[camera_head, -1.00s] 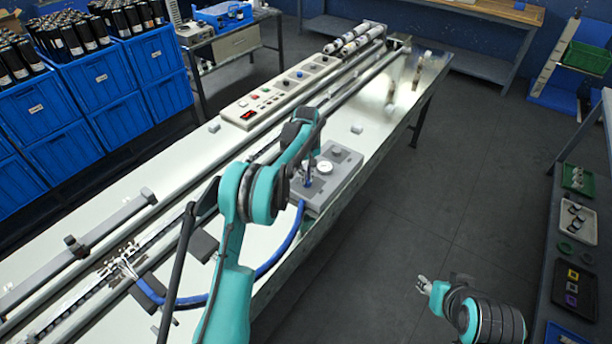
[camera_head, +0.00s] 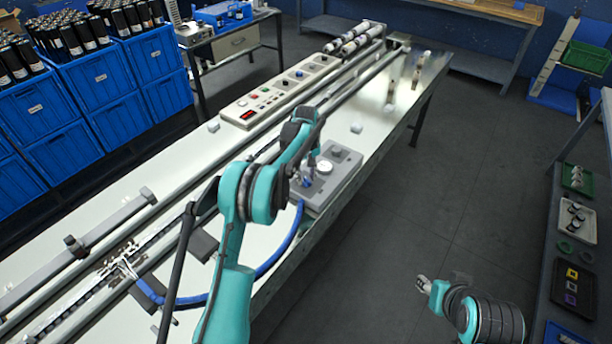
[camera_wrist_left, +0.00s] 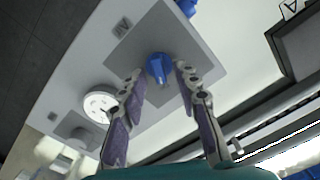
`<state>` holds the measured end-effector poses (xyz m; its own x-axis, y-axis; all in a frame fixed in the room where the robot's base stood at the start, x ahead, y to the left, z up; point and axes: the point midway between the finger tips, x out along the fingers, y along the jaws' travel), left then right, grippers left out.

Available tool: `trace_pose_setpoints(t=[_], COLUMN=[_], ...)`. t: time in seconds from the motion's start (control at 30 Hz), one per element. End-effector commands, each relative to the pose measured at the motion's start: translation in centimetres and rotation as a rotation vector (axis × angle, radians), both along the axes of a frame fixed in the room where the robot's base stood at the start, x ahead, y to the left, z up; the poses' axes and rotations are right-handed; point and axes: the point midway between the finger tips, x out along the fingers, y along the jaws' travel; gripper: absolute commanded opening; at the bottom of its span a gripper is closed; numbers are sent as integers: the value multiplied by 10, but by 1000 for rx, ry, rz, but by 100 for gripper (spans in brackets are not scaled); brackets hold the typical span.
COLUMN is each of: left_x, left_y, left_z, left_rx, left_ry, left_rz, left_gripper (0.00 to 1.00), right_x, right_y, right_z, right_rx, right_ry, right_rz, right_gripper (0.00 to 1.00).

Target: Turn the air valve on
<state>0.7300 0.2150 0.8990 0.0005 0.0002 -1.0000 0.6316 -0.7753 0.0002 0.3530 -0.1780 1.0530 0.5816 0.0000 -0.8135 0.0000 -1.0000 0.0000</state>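The blue air valve knob (camera_wrist_left: 160,66) sits on a grey square plate (camera_wrist_left: 192,42) in the left wrist view. In the head view, a bit of blue (camera_head: 307,182) shows at my left gripper (camera_head: 306,178), which partly covers it. In the wrist view, my left gripper (camera_wrist_left: 160,72) is open, with one fingertip on each side of the knob. Small gaps seem to separate the fingertips from it. My right gripper (camera_head: 423,284) is over the floor, away from the bench; its finger opening is too small to judge.
A round white gauge (camera_head: 325,167) is on the grey panel (camera_head: 345,160) beside the valve; it also shows in the wrist view (camera_wrist_left: 100,103). A blue hose (camera_head: 285,248) curves along the bench's near edge. A button panel (camera_head: 278,92) and long rails lie behind.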

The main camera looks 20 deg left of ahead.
Motion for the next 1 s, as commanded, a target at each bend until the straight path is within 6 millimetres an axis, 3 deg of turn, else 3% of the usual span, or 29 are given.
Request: trace_pose_setpoints(t=[0.17, 0.5, 0.7, 1.0], left_x=[0, 0, 0, 0], left_y=[0, 0, 0, 0], left_z=[11, 82, 111, 120], left_rx=[0, 0, 0, 0], left_ry=[0, 0, 0, 0], left_rz=[0, 0, 0, 0], left_gripper=[32, 32, 32, 32], right_x=[0, 0, 0, 0], right_y=[0, 0, 0, 0], right_z=[0, 0, 0, 0], right_rx=[0, 0, 0, 0], right_ry=[0, 0, 0, 0], right_rz=[0, 0, 0, 0], right_gripper=[40, 40, 40, 40])
